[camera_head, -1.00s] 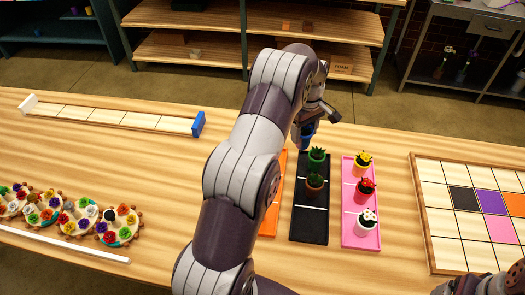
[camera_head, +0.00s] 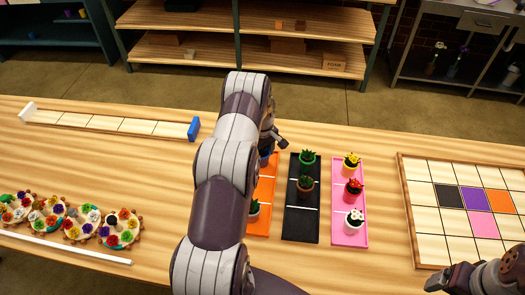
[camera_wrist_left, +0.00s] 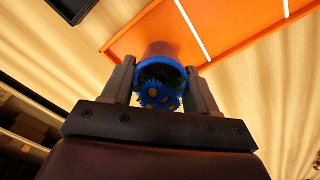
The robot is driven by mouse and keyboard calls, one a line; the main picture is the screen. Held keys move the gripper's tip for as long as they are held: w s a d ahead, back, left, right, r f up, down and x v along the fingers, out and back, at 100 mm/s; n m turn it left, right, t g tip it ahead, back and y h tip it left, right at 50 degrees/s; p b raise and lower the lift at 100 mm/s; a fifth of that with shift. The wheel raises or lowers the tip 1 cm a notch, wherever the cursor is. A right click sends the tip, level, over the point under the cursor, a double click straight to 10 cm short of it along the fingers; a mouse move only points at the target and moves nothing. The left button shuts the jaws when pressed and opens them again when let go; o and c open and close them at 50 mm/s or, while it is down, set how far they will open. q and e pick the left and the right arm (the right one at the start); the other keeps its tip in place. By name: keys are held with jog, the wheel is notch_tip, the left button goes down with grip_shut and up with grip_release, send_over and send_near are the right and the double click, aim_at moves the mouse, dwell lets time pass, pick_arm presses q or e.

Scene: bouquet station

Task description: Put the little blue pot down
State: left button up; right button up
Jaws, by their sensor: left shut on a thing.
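My left gripper (camera_wrist_left: 160,85) is shut on the little blue pot (camera_wrist_left: 162,70), its fingers on either side of the rim. Blue flowers with yellow centres show at its mouth. The pot is at the edge of the orange tray (camera_wrist_left: 250,35) in the wrist view; whether it touches the tray cannot be told. In the head view my left arm hides most of the gripper (camera_head: 268,146), and a bit of blue shows at the far end of the orange tray (camera_head: 267,192). My right gripper (camera_head: 442,279) is at the lower right, apart from the trays; its jaws are unclear.
A black tray (camera_head: 300,229) holds two green plants. A pink tray (camera_head: 348,240) holds three potted flowers. A potted plant (camera_head: 253,208) stands on the orange tray's nearer part. A grid board (camera_head: 408,205) lies right, flower wreaths (camera_head: 103,231) left. A long strip (camera_head: 105,123) lies farther back.

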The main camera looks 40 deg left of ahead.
pick_arm(q)
jog(key=o, duration=0.9)
jog(key=shift+f, duration=0.15)
jog(key=o, duration=0.4)
jog(key=shift+o, duration=0.2)
jog(key=shift+d, duration=0.1)
